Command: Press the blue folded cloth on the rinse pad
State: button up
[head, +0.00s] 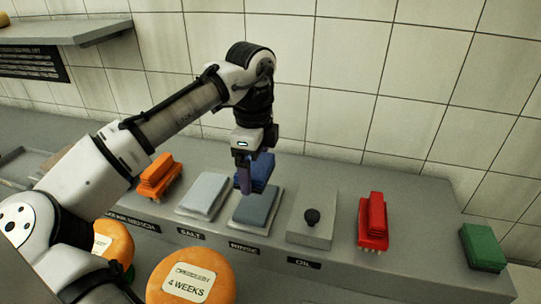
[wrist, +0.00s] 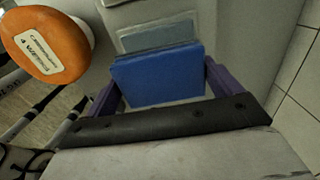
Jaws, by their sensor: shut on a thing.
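My gripper (head: 246,180) points down over the counter. It is shut on the blue folded cloth (head: 263,168), whose bright blue face also shows between the two purple fingers in the wrist view (wrist: 158,78). The rinse pad (head: 255,208) is a grey-blue pad on a pale tray behind the RINSE label. In the head view the cloth appears at the pad's far edge, partly hidden by a finger. In the wrist view the pad (wrist: 156,36) shows just beyond the cloth. I cannot tell whether the cloth touches anything below.
The pale salt pad (head: 203,193) lies left of the rinse pad. The oil block (head: 312,228) with its dark knob is to the right. An orange brush (head: 159,176), a red brush (head: 373,222) and a green cloth (head: 483,247) share the counter. Orange cheese wheels (head: 190,280) stand in front.

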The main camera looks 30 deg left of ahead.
aim_at(257, 201)
jog(key=shift+f+b, duration=2.9)
jog(key=shift+f, duration=0.1)
jog(key=shift+f, duration=0.5)
dwell(0.8)
notch_tip(257, 201, up, 7)
jog(key=p, duration=0.7)
jog(key=shift+p, duration=0.3)
